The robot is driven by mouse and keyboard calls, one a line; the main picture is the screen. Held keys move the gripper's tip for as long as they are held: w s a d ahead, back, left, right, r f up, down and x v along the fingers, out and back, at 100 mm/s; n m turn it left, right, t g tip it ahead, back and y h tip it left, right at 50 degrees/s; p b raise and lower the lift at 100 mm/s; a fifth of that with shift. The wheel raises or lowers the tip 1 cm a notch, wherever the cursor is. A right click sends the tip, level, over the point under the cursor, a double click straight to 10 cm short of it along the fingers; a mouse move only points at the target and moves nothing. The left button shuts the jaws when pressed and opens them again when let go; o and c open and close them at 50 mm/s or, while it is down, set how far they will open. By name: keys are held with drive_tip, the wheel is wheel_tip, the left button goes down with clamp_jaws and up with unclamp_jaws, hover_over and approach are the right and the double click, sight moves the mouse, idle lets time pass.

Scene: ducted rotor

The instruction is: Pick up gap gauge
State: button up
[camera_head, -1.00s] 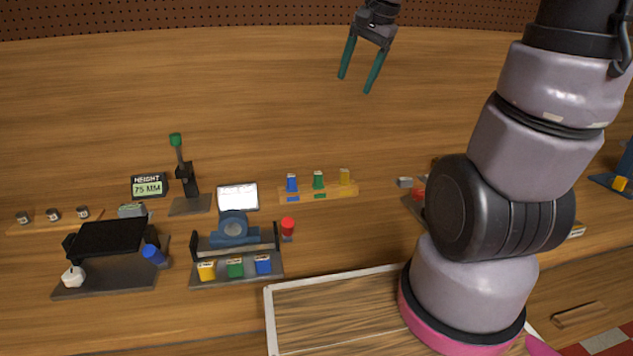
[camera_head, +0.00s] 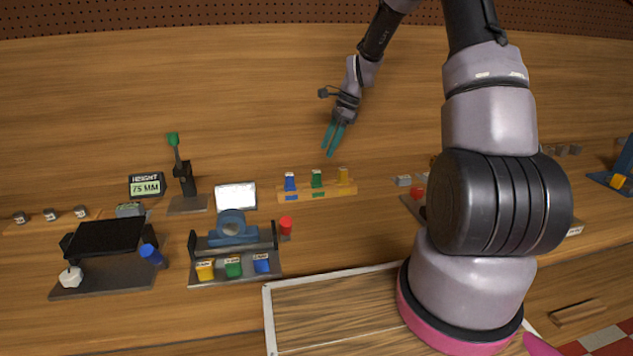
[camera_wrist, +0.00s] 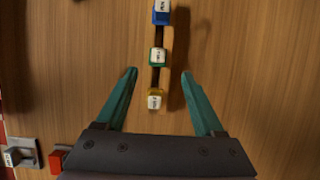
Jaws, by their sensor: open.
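Three small coloured pieces with white labelled tops, likely gap gauges, stand in a row on a light wooden rack (camera_head: 331,193): blue (camera_head: 290,182), green (camera_head: 316,179) and yellow (camera_head: 343,176). The labels are too small to read, so I cannot tell which is meant. My gripper (camera_head: 329,151) is open and empty, its teal fingers pointing down above the rack. In the wrist view, my gripper (camera_wrist: 159,74) has its fingers either side of the row, with green (camera_wrist: 157,56) and yellow (camera_wrist: 155,99) near the gap and blue (camera_wrist: 162,15) farther up.
A blue ring-shaped part sits in a fixture (camera_head: 232,228) with yellow, green and blue blocks at its front. A red-capped piece (camera_head: 286,225) and a blank white screen (camera_head: 236,196) are nearby. A height display (camera_head: 146,186) stands left. The table behind the rack is clear.

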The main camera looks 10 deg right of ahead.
sight(318, 171)
drive_tip(key=x, duration=1)
drive_tip(key=shift+s+a+f, duration=0.15)
drive_tip(key=shift+f, duration=0.05)
drive_tip(key=shift+c, duration=0.3)
clamp_jaws()
